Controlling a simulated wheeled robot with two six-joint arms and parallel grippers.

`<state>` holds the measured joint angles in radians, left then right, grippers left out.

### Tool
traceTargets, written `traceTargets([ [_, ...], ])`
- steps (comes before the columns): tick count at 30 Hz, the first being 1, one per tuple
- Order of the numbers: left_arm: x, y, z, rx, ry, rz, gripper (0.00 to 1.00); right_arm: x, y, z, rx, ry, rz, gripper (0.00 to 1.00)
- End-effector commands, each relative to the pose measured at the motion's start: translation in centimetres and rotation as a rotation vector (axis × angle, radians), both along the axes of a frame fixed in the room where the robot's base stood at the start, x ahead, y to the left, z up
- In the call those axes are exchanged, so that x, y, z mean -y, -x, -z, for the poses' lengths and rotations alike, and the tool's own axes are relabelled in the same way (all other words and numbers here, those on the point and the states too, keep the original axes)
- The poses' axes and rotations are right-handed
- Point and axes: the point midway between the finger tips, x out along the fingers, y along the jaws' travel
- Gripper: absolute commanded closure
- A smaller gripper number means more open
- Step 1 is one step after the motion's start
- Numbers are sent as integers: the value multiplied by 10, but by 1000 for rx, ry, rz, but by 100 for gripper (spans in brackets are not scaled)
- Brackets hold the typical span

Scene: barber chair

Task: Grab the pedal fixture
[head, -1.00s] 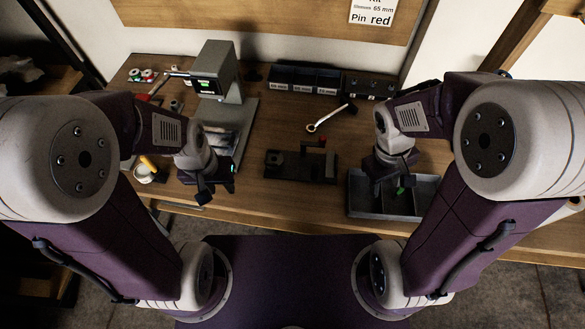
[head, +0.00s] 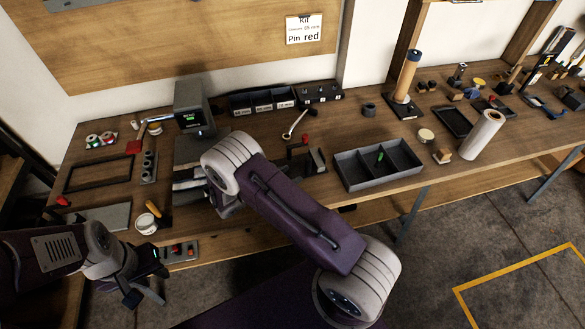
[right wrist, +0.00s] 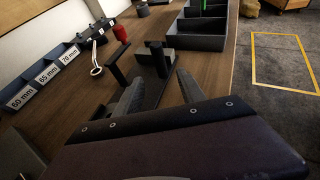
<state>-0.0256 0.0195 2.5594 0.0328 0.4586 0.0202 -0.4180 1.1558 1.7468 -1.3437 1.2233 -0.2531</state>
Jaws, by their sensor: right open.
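The dark pedal fixture has a flat base and upright posts and stands on the wooden bench. In the head view the fixture (head: 316,160) is partly hidden by my right arm. It also shows in the right wrist view (right wrist: 157,62), just beyond my right gripper (right wrist: 157,90). That gripper is open and empty, its two fingers apart and pointing towards the fixture; I cannot tell whether they touch it. In the head view the right fingers are hidden behind the arm. My left gripper (head: 146,284) is at the lower left, in front of the bench, with its jaw opening unclear.
A divided grey tray (head: 345,172) with a green item stands right of the fixture. A wrench (head: 292,126) and a red-topped part (right wrist: 119,32) are close behind it. Labelled bins (head: 262,102) stand at the back. A grey machine (head: 190,105) stands left.

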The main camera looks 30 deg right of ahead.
Motion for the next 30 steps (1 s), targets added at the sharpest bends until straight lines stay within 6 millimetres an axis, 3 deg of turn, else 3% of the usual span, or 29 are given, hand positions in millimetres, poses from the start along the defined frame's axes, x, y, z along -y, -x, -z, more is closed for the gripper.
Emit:
traceTargets([
  [6,0,0,-8,0,0,-1,65,29,-7,11,-1,-1,4,53],
  [11,0,0,-8,0,0,-1,65,34,-9,15,0,-2,2,53],
  [19,0,0,-19,0,0,-1,65,73,-19,33,-1,-2,6,53],
  [27,0,0,-18,0,0,-1,65,77,-21,36,0,-2,3,53],
  [30,0,0,-18,0,0,-1,65,77,-21,36,0,-2,3,78],
])
